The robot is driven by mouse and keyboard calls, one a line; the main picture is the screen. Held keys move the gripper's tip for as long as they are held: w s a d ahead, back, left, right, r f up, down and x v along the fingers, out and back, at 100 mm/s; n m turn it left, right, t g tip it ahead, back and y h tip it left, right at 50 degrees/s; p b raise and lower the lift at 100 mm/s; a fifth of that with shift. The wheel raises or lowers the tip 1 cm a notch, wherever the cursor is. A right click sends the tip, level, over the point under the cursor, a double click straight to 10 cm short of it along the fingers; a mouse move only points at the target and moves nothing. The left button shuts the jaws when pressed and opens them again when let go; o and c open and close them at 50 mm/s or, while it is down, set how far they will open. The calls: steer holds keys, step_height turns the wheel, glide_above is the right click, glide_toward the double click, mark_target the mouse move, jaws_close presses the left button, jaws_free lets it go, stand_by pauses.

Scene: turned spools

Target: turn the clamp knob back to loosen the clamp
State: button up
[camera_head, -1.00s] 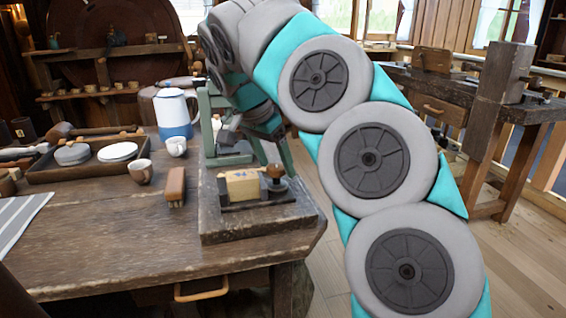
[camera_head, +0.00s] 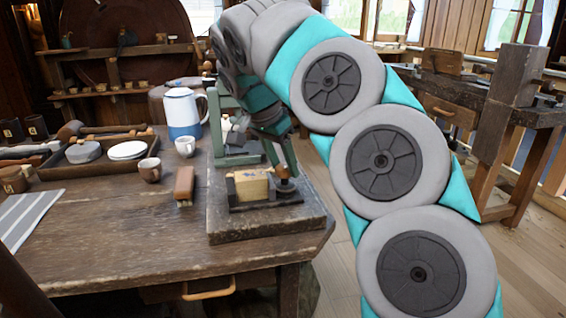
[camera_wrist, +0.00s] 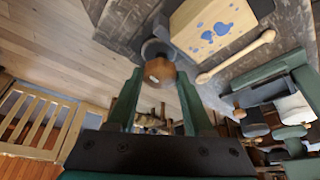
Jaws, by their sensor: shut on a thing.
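The clamp knob (camera_wrist: 160,72) is a small round brown wooden knob. It also shows on the clamp (camera_head: 264,199) in the head view, partly covered by my fingers. The dark clamp sits on a thick worn board at the bench's right end. A pale wooden block (camera_head: 250,187) with blue marks lies in the clamp beside the knob; it fills the upper right of the wrist view (camera_wrist: 212,27). My gripper (camera_wrist: 160,76) comes down from behind and is shut on the knob, one finger on each side.
A green metal stand (camera_head: 224,132) is close behind the clamp.

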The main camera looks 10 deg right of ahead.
steer(key=shift+d+f+b, duration=0.1)
steer(key=shift+f+b, duration=0.05)
steer(key=shift+b, duration=0.35)
jaws_close()
steer(key=shift+n+b, duration=0.6)
steer(key=shift+d+n+t+b, duration=0.1)
steer(key=shift+n+t+b, duration=0.3)
steer(key=shift+n+b, duration=0.15)
steer(key=n, duration=0.1)
steer(key=n+y, duration=0.1)
steer(key=n, duration=0.1)
steer(key=n+y+p, duration=0.1)
steer(key=shift+s+r+t, duration=0.1)
steer(key=shift+r+t, duration=0.2)
steer(key=n+y+p, duration=0.1)
steer(key=n, duration=0.1)
steer(key=n+y+p, duration=0.1)
steer(key=n, duration=0.2)
steer(key=shift+d+n+t, duration=0.1)
steer(key=shift+n+t, duration=0.2)
steer(key=shift+n, duration=0.05)
steer(key=n+y, duration=0.1)
steer(key=n, duration=0.2)
steer(key=n+g+y, duration=0.1)
steer(key=n, duration=0.2)
steer(key=shift+d+f, duration=0.15)
steer(key=shift+n, duration=0.4)
